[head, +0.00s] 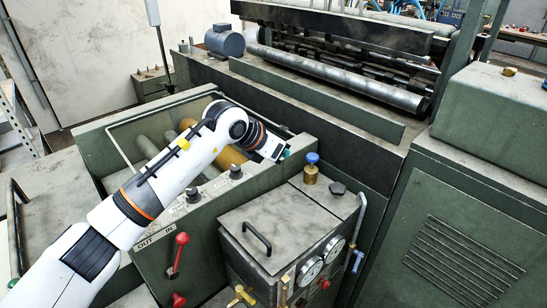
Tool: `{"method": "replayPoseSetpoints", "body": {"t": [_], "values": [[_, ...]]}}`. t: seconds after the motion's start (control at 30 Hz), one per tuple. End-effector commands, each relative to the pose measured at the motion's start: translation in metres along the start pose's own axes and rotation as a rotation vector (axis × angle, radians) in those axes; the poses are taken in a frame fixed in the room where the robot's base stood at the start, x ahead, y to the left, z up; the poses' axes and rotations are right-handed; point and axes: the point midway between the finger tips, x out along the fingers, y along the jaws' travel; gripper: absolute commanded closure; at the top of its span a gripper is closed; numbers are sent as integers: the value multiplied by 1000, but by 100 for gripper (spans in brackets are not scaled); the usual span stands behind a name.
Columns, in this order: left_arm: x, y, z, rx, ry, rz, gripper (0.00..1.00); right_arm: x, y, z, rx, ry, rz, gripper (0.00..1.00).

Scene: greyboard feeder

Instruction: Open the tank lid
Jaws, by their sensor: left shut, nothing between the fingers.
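The tank lid (292,217) is the worn grey flat top of the dark green tank at lower middle. It lies flat and closed, with a black bar handle (257,238) near its left front edge. My left arm reaches in from the lower left over the green control panel. My left gripper (284,153) is shut and empty, above and behind the lid and apart from the handle. Its fingertips are small and partly hard to make out. My right gripper is not in view.
Gauges (309,271) and a red lever (178,254) are at the front. A roller trough (117,143) lies under my arm. A green cabinet (470,220) stands right.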

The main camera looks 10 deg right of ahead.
Motion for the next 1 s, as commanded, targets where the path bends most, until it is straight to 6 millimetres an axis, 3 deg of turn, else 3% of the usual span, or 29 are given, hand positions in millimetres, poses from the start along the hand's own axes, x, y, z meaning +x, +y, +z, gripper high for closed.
{"method": "replayPoseSetpoints", "body": {"t": [0.3,0.57,1.0], "values": [[1,0,2,-3,-12,2,100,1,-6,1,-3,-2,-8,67],[1,0,2,-2,-11,3,100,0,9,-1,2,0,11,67],[1,0,2,-2,-10,3,100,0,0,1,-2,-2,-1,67]]}}
